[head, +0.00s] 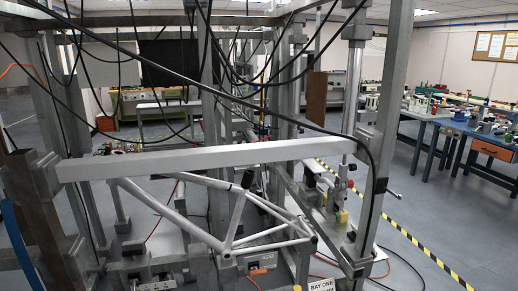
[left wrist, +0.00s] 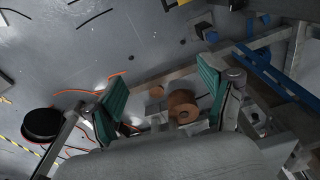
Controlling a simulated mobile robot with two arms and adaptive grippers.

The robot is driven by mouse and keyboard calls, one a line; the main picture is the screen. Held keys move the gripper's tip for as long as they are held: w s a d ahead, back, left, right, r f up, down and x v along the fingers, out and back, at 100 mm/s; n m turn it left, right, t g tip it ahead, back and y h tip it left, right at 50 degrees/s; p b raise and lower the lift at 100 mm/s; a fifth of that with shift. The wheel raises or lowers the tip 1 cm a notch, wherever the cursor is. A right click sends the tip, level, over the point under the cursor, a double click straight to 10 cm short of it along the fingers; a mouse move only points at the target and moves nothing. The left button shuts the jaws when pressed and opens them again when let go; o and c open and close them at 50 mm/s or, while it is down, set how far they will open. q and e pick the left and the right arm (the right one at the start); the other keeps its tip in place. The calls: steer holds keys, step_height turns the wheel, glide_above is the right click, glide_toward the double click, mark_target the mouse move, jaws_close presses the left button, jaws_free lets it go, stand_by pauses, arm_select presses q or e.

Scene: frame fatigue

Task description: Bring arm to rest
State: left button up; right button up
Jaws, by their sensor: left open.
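My left gripper (left wrist: 160,75) shows in the left wrist view with its two green-padded fingers wide apart and nothing between them. A brown cylindrical part (left wrist: 183,106) and metal rig pieces lie beyond the fingers, and whether any of them touch the fingers cannot be told. Neither gripper shows in the head view. My right gripper is in no view. In the head view a silver bicycle frame (head: 232,228) is mounted inside a metal test rig, with a long pale beam (head: 210,158) crossing above it.
Grey rig posts (head: 375,130) and hanging black cables crowd the near space. Workbenches (head: 480,137) with tools stand at the right. A yellow-black floor stripe (head: 425,256) runs along open grey floor. In the left wrist view a blue bar (left wrist: 270,70) lies right of the gripper.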

arm_select(q)
steer(key=s+d+f+m, duration=0.1)
steer(key=s+f, duration=0.3)
steer(key=s, duration=0.7)
steer(key=s+d+f+m, duration=0.1)
steer(key=s+f, duration=0.3)
steer(key=s, duration=0.7)
steer(key=s+f+m, duration=0.2)
steer(key=s+f, duration=0.3)
steer(key=s, duration=0.6)
steer(key=shift+s+d, duration=0.15)
steer(key=shift+d, duration=0.25)
